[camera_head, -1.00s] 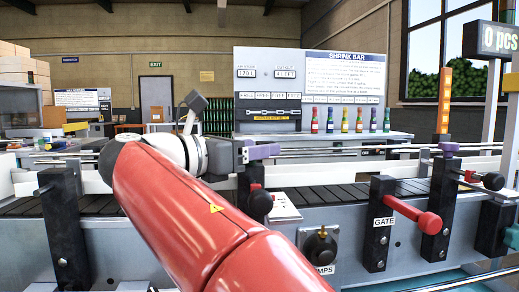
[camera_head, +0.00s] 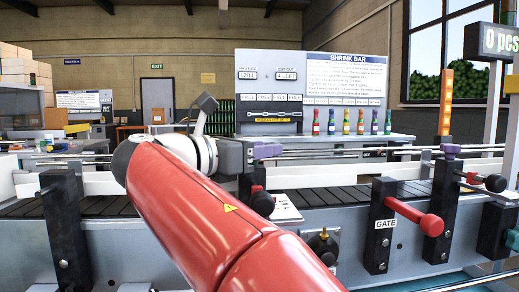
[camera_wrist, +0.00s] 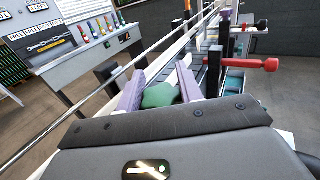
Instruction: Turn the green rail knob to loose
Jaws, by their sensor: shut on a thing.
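In the wrist view, my gripper (camera_wrist: 161,80) has its two purple fingers on either side of the green rail knob (camera_wrist: 160,96), and it is shut on the knob. The knob's lower part is hidden behind the gripper's dark front edge. In the head view, my gripper (camera_head: 266,151) is at the rail above the conveyor, with a purple finger showing beyond its grey body. The green knob cannot be made out there. I cannot tell the knob's turn angle.
A red-handled GATE lever (camera_head: 413,215) stands to the right on the conveyor front. A black post (camera_head: 444,200) with a purple top is beside it. A black post (camera_head: 65,228) stands at the left. Metal rails (camera_head: 350,153) run along the conveyor. A shrink bar panel (camera_head: 310,80) with coloured bottles is behind.

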